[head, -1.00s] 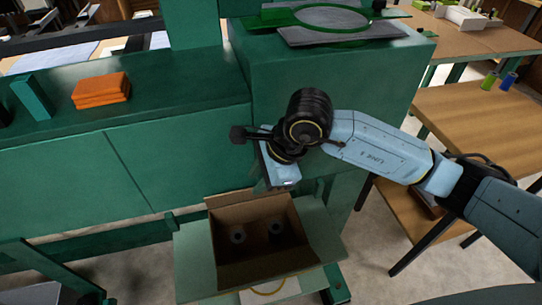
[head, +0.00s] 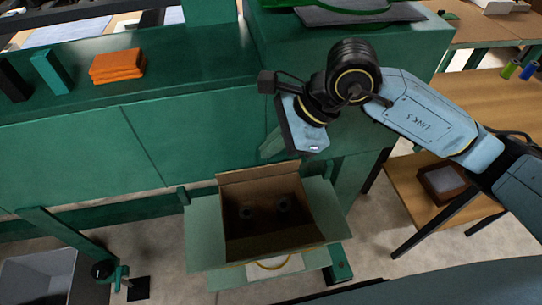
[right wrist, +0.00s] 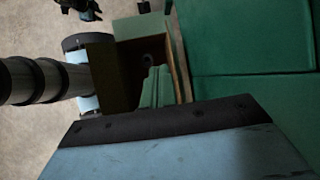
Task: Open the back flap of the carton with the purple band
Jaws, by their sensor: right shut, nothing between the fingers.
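An open carton (head: 233,243) with brown inner walls stands low in front of the green bench; I see no purple band on it from here. Its back flap (head: 258,173) stands up and leans back behind the opening. My right gripper (head: 265,155) is shut and empty above and just behind the back flap, pointing down. In the right wrist view its green fingers (right wrist: 155,88) overlap the carton (right wrist: 100,75); I cannot tell whether they touch it. My left gripper is not in view.
A green bench (head: 70,155) and a green cabinet (head: 405,45) stand behind the carton. Orange blocks (head: 117,65) lie on the bench. A wooden table (head: 470,100) is at the right. A grey bin (head: 38,278) is at the lower left. Some floor is clear left of the carton.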

